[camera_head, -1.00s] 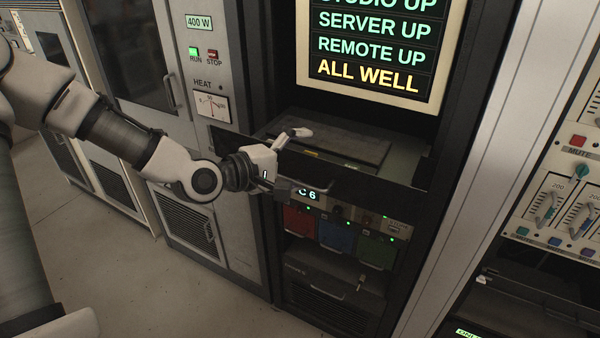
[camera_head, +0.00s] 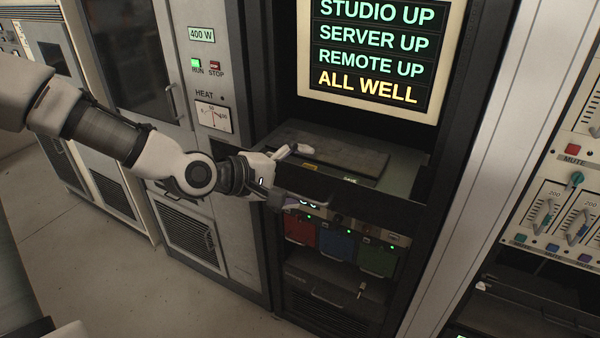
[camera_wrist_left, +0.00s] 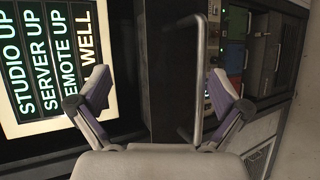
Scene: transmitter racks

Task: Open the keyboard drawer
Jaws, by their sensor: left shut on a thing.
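The keyboard drawer (camera_head: 375,203) is in the dark rack below the lit status screen. It stands partly out, and a dark flat keyboard (camera_head: 345,156) shows inside it. My left gripper (camera_head: 284,174) is at the left part of the drawer front, one finger above the front edge and one below. It is shut on the drawer handle. In the left wrist view the handle (camera_wrist_left: 197,80) is a long metal bar between the two fingers (camera_wrist_left: 160,85), nearer the right one. The exact contact is hard to see. My right gripper is not in view.
Red, blue and green modules (camera_head: 337,243) sit just below the drawer. The status screen (camera_head: 375,60) is above. A grey cabinet (camera_head: 212,95) with a door handle stands to the left, a fader console (camera_head: 560,205) to the right. Floor is clear at lower left.

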